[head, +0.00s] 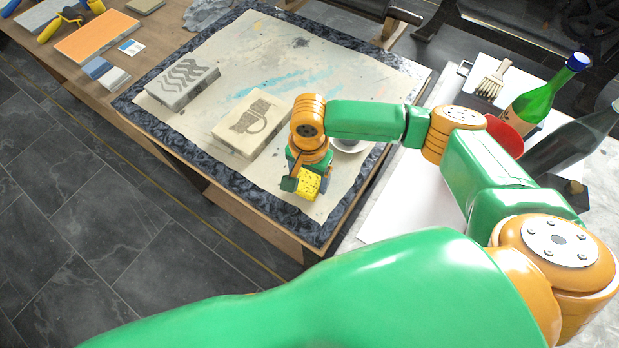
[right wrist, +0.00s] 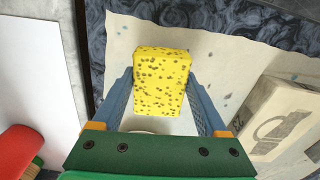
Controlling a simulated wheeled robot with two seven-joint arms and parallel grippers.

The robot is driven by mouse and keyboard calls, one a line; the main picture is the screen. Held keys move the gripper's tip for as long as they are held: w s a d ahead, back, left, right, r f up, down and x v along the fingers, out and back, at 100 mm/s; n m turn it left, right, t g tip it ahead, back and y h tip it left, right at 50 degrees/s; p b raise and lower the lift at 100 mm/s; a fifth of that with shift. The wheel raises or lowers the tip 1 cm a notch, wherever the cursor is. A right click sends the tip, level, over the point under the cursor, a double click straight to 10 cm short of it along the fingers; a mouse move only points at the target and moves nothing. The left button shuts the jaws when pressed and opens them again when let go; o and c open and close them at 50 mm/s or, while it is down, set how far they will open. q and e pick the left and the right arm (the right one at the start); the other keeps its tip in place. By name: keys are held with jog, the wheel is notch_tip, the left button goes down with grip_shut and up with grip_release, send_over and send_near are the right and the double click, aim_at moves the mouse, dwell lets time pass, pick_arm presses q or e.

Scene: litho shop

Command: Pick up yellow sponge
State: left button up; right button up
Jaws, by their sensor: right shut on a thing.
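The yellow sponge (head: 308,184) shows at the near corner of the paper-covered table in the head view. In the right wrist view the sponge (right wrist: 158,82) has dark pores and sits between the two blue fingers. My right gripper (head: 305,181) is shut on it. In the right wrist view the right gripper (right wrist: 160,95) has one finger on each side of the sponge. I cannot tell whether the sponge still touches the paper. A white round dish (head: 350,146) is partly hidden behind my arm. My left gripper is not in view.
Two printed stones, one with waves (head: 182,83) and one with a cup (head: 250,124), lie on the paper (head: 225,60).

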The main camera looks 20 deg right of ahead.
jog(key=s+r+p, duration=0.5)
jog(key=s+r, duration=0.7)
jog(key=s, duration=0.2)
jog(key=shift+a, duration=0.45)
